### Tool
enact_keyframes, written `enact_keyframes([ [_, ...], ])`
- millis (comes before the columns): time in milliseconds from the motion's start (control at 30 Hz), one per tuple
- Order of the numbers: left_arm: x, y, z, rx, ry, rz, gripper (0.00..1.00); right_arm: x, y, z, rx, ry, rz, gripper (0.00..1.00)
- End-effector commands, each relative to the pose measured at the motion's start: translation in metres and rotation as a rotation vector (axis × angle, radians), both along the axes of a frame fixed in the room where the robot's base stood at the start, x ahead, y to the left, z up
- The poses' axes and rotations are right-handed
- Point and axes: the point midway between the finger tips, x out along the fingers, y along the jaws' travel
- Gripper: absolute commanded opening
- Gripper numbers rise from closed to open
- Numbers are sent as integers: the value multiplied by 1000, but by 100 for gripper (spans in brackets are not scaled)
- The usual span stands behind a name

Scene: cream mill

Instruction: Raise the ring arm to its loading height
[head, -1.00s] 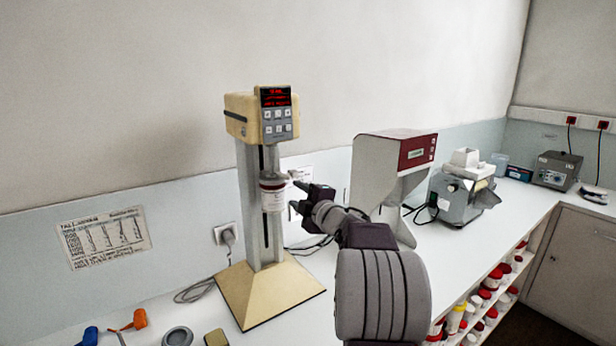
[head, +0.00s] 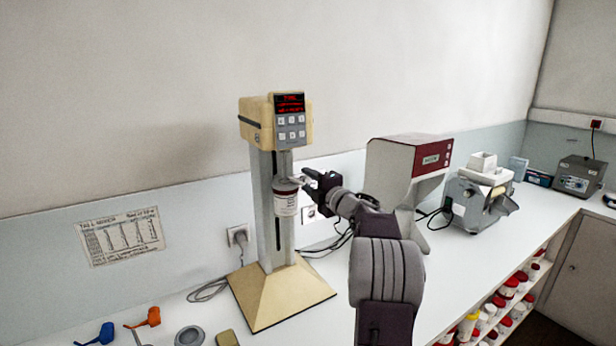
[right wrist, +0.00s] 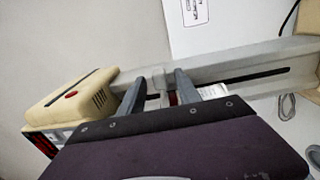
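The cream mill (head: 277,125) stands on the bench with a slotted grey column (head: 262,215). Its ring arm (head: 297,181) reaches from the column about two thirds up and carries a white jar (head: 285,203) with a dark red band at its top. My right gripper (head: 307,181) is at the ring arm's right side, close beside the jar. In the right wrist view its two fingers (right wrist: 160,86) stand apart, with a pale grey piece and a bit of red showing between them. Contact is not clear. My left gripper is out of view.
A red-and-grey cabinet (head: 411,160) and a grey machine (head: 480,195) stand to the right on the bench. A blue scoop (head: 100,334), an orange scoop (head: 150,317) and a grey dish (head: 190,336) lie at front left. Shelves of jars are below right.

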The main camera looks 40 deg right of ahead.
Motion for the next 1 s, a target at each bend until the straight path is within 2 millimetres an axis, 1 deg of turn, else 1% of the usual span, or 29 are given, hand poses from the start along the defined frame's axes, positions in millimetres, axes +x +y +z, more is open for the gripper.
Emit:
enact_keyframes([
  [100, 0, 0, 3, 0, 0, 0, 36, 6, -1, 0, 1, 0, 0, 40],
  [300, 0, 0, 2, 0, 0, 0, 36, 6, -1, -1, 1, 0, -1, 40],
  [333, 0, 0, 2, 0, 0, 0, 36, 6, -1, -1, 1, 0, -1, 34],
  [367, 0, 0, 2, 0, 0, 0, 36, 6, -1, -1, 1, 0, -1, 26],
  [400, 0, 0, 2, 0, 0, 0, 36, 6, -1, -1, 1, 0, -1, 15],
  [467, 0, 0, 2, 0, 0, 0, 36, 6, -1, -1, 1, 0, -1, 0],
  [1000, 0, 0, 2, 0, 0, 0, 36, 6, 0, 0, 1, -1, 0, 0],
])
